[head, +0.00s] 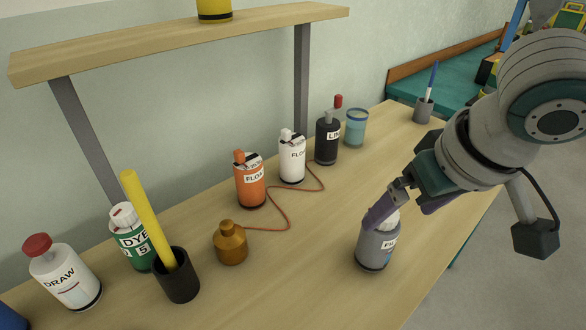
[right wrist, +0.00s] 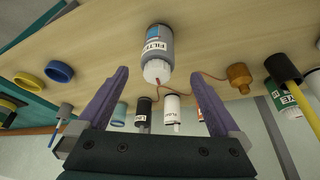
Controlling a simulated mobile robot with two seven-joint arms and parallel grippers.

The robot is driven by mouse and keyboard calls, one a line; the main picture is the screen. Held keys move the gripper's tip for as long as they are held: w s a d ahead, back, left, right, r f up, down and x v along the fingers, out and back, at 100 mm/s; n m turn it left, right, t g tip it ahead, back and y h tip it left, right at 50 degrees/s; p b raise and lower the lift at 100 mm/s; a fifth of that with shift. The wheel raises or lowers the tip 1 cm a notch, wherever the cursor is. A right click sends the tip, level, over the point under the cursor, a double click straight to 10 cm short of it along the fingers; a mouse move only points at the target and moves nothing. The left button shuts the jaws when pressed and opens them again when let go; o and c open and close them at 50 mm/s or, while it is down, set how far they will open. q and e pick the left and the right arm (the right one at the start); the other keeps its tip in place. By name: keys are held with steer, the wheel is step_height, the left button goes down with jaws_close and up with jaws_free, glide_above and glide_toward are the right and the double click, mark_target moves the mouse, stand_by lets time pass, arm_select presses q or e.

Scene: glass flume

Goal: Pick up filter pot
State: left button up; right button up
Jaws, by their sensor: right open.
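The filter pot (head: 376,250) is a grey bottle with a white cap and a white label, standing upright on the wooden bench. My right gripper (head: 404,208) is open, with its purple fingers at the height of the pot's cap; one finger partly hides the cap in the head view. In the right wrist view the filter pot (right wrist: 158,45) appears ahead, its cap lined up between the tips of the open gripper (right wrist: 160,75). I cannot tell whether a finger touches it. My left gripper is not in view.
An amber bottle (head: 230,243) with a red cord stands left of the pot. Behind are an orange bottle (head: 249,181), a white bottle (head: 292,158) and a black bottle (head: 327,140). A shelf (head: 180,42) overhangs the back. Bench around the pot is clear.

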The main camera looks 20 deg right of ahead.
mark_target(392, 221)
steer(key=x, duration=0.4)
steer(key=shift+w+d+f+b, duration=0.1)
steer(key=shift+w+f+b, duration=0.1)
steer(key=shift+f+b, duration=0.15)
steer(key=b+x, duration=0.1)
steer(key=x, duration=0.4)
steer(key=shift+w+r, duration=0.1)
steer(key=shift+c, duration=0.2)
steer(key=c, duration=1.4)
steer(key=shift+c, duration=0.2)
steer(key=shift+r, duration=0.15)
